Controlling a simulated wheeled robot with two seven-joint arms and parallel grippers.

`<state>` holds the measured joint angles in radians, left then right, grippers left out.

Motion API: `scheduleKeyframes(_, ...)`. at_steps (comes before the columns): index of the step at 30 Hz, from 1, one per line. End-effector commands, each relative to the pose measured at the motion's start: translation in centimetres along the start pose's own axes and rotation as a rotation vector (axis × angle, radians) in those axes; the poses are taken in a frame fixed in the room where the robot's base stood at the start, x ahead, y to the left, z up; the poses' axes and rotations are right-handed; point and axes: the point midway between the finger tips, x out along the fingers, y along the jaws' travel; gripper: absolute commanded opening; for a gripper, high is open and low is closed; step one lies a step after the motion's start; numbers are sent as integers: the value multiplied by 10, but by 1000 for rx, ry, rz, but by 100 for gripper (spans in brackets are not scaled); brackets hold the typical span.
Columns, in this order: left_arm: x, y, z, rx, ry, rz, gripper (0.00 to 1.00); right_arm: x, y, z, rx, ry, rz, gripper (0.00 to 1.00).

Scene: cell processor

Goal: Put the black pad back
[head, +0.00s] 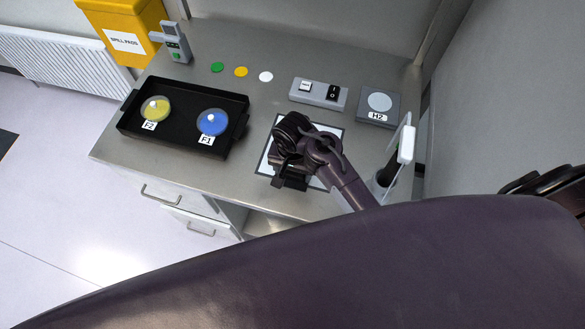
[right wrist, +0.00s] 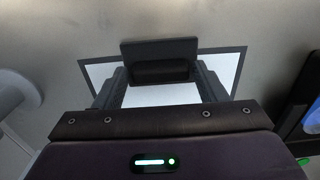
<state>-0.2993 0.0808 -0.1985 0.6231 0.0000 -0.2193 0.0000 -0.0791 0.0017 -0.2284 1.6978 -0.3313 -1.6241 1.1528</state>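My right gripper (head: 284,175) is over the white mat (head: 263,165), which has a dark border and lies on the grey bench. In the right wrist view, the black pad (right wrist: 160,49), a flat dark plate with a rounded bar, sits between the two fingers (right wrist: 160,80). The fingers close on its sides. It overlaps one edge of the mat (right wrist: 225,68) and looks raised, though the gap below is hard to judge. In the head view, my gripper and arm hide much of the mat. My left gripper is not in view.
A black tray (head: 178,140) at left holds a yellow dish (head: 155,108) and a blue dish (head: 212,122). A white-topped upright item (head: 406,145) stands at right. Coloured discs (head: 241,71) lie at the back.

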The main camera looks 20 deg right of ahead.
Motion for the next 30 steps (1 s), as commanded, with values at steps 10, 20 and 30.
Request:
scheduleKeyframes(10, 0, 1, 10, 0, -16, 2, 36, -1, 0, 0, 0, 0, -1, 78)
scheduleKeyframes(20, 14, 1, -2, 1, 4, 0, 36, -40, -2, -1, 2, 4, -7, 78)
scheduleKeyframes(30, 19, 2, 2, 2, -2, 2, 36, -113, 0, -1, 0, 2, -2, 78)
